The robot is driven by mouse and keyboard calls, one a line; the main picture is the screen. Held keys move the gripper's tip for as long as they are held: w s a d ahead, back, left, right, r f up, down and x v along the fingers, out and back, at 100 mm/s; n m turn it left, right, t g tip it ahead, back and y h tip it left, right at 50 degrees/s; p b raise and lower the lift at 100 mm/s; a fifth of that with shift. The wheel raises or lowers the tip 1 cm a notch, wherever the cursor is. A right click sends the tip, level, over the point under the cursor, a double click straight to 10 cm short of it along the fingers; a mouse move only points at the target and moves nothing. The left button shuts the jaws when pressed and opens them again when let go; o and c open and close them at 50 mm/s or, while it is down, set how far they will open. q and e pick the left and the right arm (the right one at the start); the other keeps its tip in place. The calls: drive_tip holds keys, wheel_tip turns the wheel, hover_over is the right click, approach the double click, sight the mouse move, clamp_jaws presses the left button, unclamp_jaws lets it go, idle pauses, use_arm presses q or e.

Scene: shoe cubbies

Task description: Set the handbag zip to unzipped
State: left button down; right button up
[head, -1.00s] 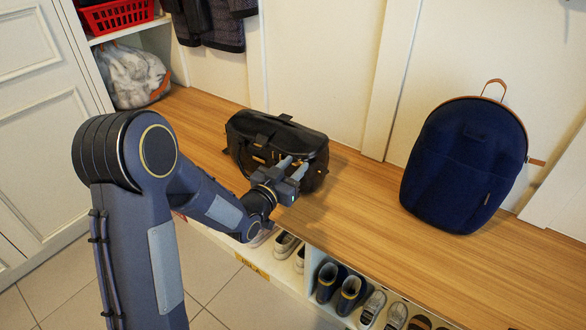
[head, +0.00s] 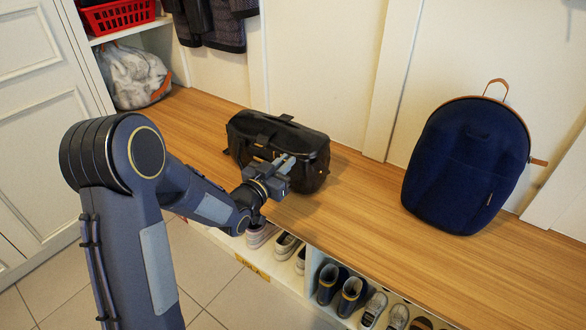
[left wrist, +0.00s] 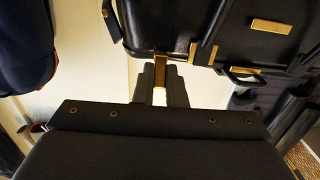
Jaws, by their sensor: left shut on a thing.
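The handbag (head: 262,132), black with brass-coloured fittings, stands upright on the wooden bench in the head view. Its dark side (left wrist: 228,35) fills the upper right of the left wrist view. My left gripper (head: 284,163) is in front of the bag's upper right part. In the left wrist view its two fingers (left wrist: 163,72) are shut on a small brass zip pull (left wrist: 162,59) at the bag's edge. I cannot tell how far the zip is open. My right gripper is not in view.
A navy backpack (head: 467,165) stands on the bench (head: 350,215) to the right, with bare wood between it and the bag. Shoes (head: 340,287) sit in cubbies below. A filled plastic bag (head: 135,75) and a red basket (head: 117,14) are at the back left.

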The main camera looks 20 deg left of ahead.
use_arm(q)
drive_tip(key=shift+w+a, duration=0.25)
drive_tip(key=shift+a, duration=0.65)
drive_tip(key=c, duration=1.5)
unclamp_jaws()
drive_tip(key=shift+o, duration=0.2)
drive_tip(key=p+v, duration=0.1)
drive_tip(key=v, duration=0.6)
drive_tip(key=shift+s, duration=0.4)
drive_tip(key=shift+a, duration=0.1)
